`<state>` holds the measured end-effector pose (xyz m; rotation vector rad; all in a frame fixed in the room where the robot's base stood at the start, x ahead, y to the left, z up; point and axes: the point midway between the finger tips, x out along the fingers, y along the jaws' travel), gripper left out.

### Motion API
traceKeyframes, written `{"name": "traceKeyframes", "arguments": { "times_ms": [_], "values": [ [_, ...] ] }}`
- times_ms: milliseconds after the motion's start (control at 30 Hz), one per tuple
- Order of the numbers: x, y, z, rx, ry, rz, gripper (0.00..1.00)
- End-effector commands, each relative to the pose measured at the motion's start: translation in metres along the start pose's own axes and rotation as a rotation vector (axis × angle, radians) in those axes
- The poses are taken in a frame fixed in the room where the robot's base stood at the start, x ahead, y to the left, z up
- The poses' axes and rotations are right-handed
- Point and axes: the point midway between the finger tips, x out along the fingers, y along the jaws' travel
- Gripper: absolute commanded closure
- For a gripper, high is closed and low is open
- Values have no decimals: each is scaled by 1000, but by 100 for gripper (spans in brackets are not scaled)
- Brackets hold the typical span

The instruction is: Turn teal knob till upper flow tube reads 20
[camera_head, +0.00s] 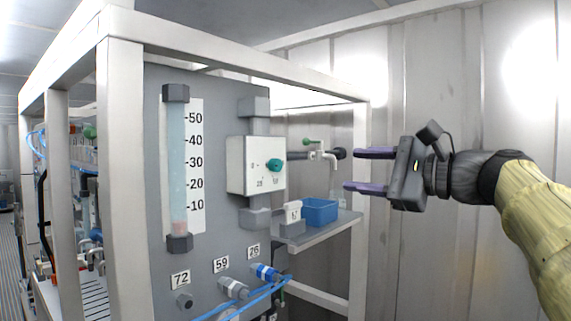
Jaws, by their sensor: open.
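The teal knob (272,165) sits on the face of a white valve box (248,182) fixed to the grey panel. Small dial marks are printed on the box, too small to read surely. The flow tube (177,140) stands upright to the left of the box, with a scale (196,165) marked 10 to 50. A reddish float (179,227) shows near the tube's bottom, below the 10 mark. My gripper (350,170) is to the right of the knob, apart from it. Its purple fingers point left, open and empty.
A white frame post (359,210) stands between the panel and my arm's side. A tap (323,157), a blue bin (320,211) and a shelf (330,231) are right of the panel. Blue hoses (262,292) and number labels 72, 59 and 26 are below.

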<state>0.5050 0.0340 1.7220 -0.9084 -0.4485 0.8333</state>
Motion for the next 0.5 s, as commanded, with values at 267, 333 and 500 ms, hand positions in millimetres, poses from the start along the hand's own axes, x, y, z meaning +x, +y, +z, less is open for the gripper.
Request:
{"name": "traceKeyframes", "arguments": {
  "times_ms": [267,333,500],
  "values": [
    [4,1,-1,-1,2,2,51],
    [9,0,-1,0,2,2,51],
    [32,0,0,1,1,4,51]
  ]
}}
